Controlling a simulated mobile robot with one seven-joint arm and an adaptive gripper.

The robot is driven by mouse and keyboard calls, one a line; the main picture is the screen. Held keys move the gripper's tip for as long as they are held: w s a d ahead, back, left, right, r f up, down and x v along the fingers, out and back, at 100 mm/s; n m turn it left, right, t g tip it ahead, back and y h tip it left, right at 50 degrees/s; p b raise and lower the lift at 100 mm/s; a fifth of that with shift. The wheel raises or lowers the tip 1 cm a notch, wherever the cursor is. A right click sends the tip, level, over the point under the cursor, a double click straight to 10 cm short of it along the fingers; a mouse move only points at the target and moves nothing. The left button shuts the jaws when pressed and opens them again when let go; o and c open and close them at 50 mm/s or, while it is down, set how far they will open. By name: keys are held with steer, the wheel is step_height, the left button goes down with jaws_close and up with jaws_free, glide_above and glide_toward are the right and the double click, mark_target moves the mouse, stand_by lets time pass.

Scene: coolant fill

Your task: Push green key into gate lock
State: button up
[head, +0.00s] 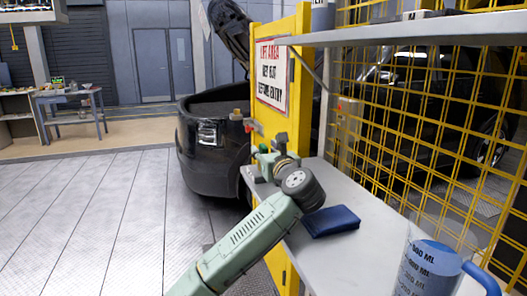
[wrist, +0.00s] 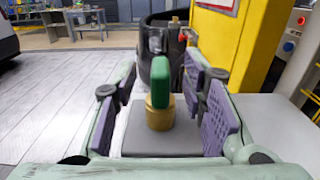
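In the wrist view the green key (wrist: 162,80) stands upright above a brass cylinder (wrist: 159,113), which is over a flat grey surface. Gaps show between the key and both pads. There the key cannot be told apart from the green fingers. A small brass piece (head: 237,115) shows beyond the gripper; I cannot tell whether it is the gate lock.
A blue folded item (head: 331,221) lies on the grey shelf (head: 365,210). A blue measuring jug (head: 427,270) stands at the lower right. Yellow mesh fencing (head: 440,130) is on the right. A dark car (head: 212,135) with a raised lid stands behind the post.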

jaws_close()
stand_by(0.5)
